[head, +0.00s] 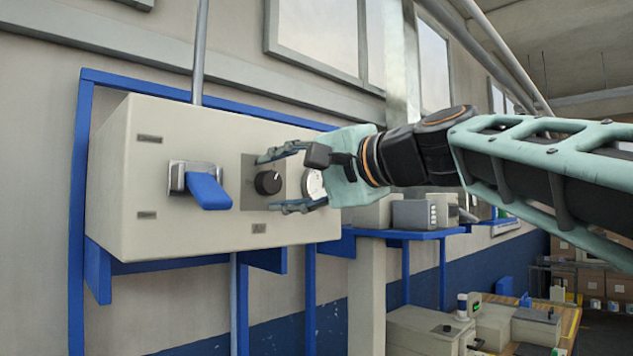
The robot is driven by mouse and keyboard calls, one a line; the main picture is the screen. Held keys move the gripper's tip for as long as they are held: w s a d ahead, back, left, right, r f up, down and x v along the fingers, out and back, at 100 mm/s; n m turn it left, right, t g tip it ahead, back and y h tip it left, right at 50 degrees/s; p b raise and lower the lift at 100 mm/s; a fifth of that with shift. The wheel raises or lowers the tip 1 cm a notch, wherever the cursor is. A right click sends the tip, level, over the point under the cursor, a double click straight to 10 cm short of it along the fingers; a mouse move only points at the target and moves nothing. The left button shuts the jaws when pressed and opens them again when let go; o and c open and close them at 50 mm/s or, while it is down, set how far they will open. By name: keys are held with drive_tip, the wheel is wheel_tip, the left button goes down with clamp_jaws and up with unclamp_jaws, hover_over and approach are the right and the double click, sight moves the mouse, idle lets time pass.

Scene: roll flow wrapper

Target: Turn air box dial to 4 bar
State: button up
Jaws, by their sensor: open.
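The air box (150,190) is a beige box mounted on a blue frame on the wall. Its black dial (268,182) sits on a grey plate, with a light pointer mark on its face. A round white gauge (314,185) is to the right of the dial, partly hidden by my gripper. My gripper (270,183) comes in from the right. Its fingers are open, one above and one below the dial, with a visible space to each. Whether the fingertips touch the box face cannot be told. The gauge reading is too small to read.
A blue lever (208,191) sticks out of the box left of the dial. A blue shelf (410,234) with grey equipment stands behind my gripper at right. The space left of the lever is clear.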

drive_tip(key=v, duration=1.2)
